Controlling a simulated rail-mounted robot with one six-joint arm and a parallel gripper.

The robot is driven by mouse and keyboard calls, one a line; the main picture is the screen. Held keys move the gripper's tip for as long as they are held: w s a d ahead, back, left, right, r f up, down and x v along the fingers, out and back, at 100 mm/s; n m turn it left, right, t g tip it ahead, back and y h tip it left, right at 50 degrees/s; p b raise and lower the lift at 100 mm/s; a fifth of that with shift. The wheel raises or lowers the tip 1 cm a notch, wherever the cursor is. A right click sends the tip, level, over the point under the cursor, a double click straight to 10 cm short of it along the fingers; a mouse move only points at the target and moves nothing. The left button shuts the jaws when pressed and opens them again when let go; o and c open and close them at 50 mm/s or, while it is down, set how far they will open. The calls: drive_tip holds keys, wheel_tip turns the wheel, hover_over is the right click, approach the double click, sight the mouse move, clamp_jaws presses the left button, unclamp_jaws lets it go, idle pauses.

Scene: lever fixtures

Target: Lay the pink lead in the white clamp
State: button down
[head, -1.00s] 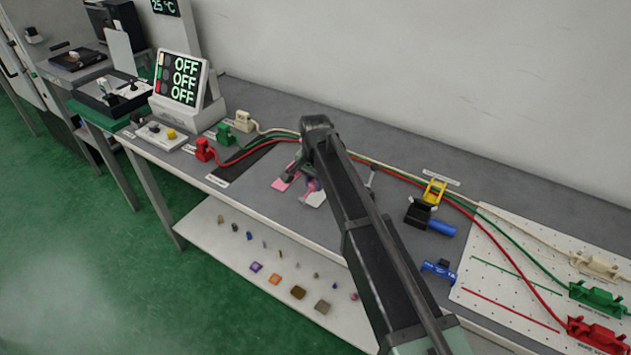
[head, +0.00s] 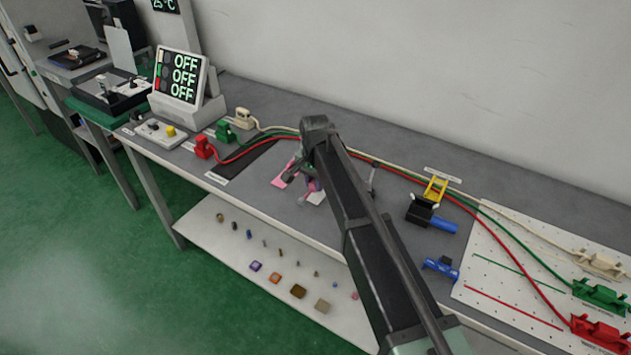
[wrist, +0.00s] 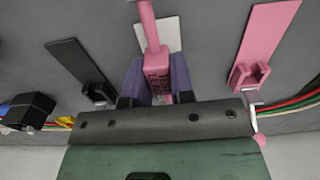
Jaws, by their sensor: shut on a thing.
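My gripper (wrist: 157,82) has purple fingers and is shut on the pink lead (wrist: 157,62), a block with small lettering and a thick pink cable or stem. In the wrist view, the lead is over the white plate (wrist: 173,32), whose clamp is hidden behind the lead and gripper. I cannot tell whether the lead touches the clamp. In the head view, my gripper (head: 311,184) is low over the bench, with the white plate (head: 317,198) partly showing beside it and my arm covering much of this area.
A pink clamp on a pink plate (wrist: 268,35) stands right of the lead in the wrist view, and a black clamp on a dark plate (wrist: 80,62) left. Red, green and cream cables run along the bench back. A black and blue fixture (head: 424,212) stands further right.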

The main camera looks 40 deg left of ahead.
drive_tip(key=shift+f, duration=0.2)
drive_tip(key=shift+f+b, duration=0.65)
drive_tip(key=shift+b, duration=0.1)
drive_tip(key=shift+f, duration=0.1)
drive_tip(key=shift+f+b, duration=0.5)
drive_tip(key=shift+b, duration=0.1)
drive_tip(key=shift+c, duration=2.1)
unclamp_jaws()
drive_tip(key=shift+r, duration=0.1)
wheel_tip(320, 180, up, 7)
drive_tip(key=p, duration=0.7)
